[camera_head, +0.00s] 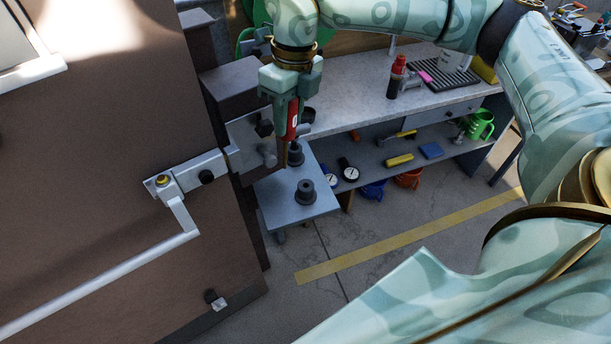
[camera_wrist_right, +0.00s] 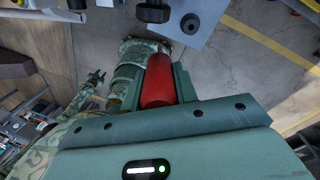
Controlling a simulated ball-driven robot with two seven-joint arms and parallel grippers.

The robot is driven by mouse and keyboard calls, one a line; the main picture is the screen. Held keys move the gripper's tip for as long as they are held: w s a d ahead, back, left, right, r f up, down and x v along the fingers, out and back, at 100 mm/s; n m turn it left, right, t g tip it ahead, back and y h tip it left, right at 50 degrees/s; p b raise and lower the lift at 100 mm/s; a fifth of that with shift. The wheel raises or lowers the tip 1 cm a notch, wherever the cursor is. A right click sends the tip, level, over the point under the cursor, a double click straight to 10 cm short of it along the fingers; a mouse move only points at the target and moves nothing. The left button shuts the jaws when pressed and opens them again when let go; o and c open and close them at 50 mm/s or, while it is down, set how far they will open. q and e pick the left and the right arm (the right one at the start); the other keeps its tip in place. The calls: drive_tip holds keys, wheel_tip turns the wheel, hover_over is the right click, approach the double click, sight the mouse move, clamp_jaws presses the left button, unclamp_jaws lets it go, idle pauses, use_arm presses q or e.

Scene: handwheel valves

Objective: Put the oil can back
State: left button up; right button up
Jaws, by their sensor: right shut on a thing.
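My right gripper (camera_head: 292,128) points down, shut on a red thing, which I take to be the oil can (camera_head: 292,121). Only a strip of it shows between the fingers. In the right wrist view the oil can (camera_wrist_right: 159,82) is a smooth red cylinder between the jaws. In the head view it appears over the back of a small grey plate (camera_head: 275,205); whether it touches anything there is hidden. My left gripper (camera_wrist_right: 97,77) appears small at the left of the right wrist view, its fingers apart and empty.
Black round fittings (camera_head: 305,191) stand on the plate. A brown door (camera_head: 110,130) with a metal handle (camera_head: 185,215) is at left. Behind stands a workbench (camera_head: 350,112) with a red-topped bottle (camera_head: 397,72); gauges (camera_head: 348,168), tools and a green can (camera_head: 481,124) sit below. Floor in front is clear.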

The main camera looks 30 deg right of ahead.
drive_tip(key=d+m, duration=0.1)
drive_tip(key=m, duration=0.3)
drive_tip(key=w+d+m+h, duration=0.1)
drive_tip(key=d+m, duration=0.1)
drive_tip(key=m, duration=0.2)
drive_tip(key=d+m+b, duration=0.1)
drive_tip(key=m, duration=0.3)
drive_tip(key=shift+w+d+f+m+h, duration=0.25)
drive_tip(key=shift+d+m+h, duration=0.05)
drive_tip(key=shift+d, duration=0.05)
wheel_tip(320, 180, down, 18)
drive_tip(key=b, duration=0.3)
drive_tip(key=shift+s+r, duration=0.15)
drive_tip(key=shift+r, duration=0.05)
drive_tip(key=o, duration=1)
drive_tip(key=shift+f, duration=0.1)
